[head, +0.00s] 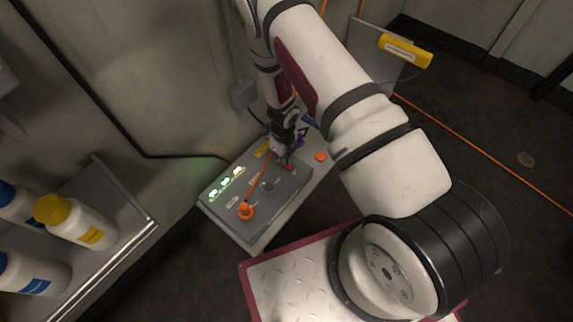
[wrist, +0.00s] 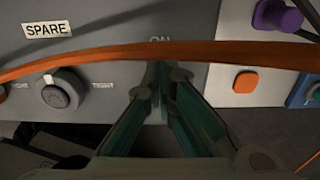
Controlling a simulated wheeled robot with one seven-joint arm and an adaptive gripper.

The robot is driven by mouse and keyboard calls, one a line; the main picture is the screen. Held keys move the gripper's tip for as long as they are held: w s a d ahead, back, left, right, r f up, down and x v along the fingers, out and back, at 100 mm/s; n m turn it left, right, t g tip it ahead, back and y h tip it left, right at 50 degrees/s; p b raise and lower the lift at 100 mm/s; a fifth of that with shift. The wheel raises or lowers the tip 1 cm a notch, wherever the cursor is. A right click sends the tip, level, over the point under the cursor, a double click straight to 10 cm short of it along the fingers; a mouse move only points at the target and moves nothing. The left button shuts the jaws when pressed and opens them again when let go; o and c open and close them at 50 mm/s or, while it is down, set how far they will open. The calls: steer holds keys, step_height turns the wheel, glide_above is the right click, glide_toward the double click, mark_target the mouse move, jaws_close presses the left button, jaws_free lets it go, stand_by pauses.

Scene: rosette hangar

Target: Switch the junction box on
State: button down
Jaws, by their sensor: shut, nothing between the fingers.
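The junction box (head: 284,199) is a grey panel in the head view, with three lit lamps (head: 225,182) along its left side. A dark round knob (head: 268,187) sits near its middle. The wrist view shows a round knob (wrist: 56,90) with a white mark, beside the word TIGHT. My gripper (head: 285,160) is shut and empty, pointing down at the upper right part of the box, by a small red part (head: 288,168). In the wrist view my fingertips (wrist: 163,72) meet just below a partly hidden ON label (wrist: 160,39); what lies under them is hidden.
An orange cable (wrist: 110,58) runs across the wrist view in front of the panel; an orange plug (head: 246,212) stands on the box. A purple plug (wrist: 278,17) and an orange square (wrist: 245,82) are to the right.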

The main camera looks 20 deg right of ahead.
steer(key=shift+r+p, duration=3)
steer(key=shift+r, duration=0.55)
steer(key=shift+f, duration=0.1)
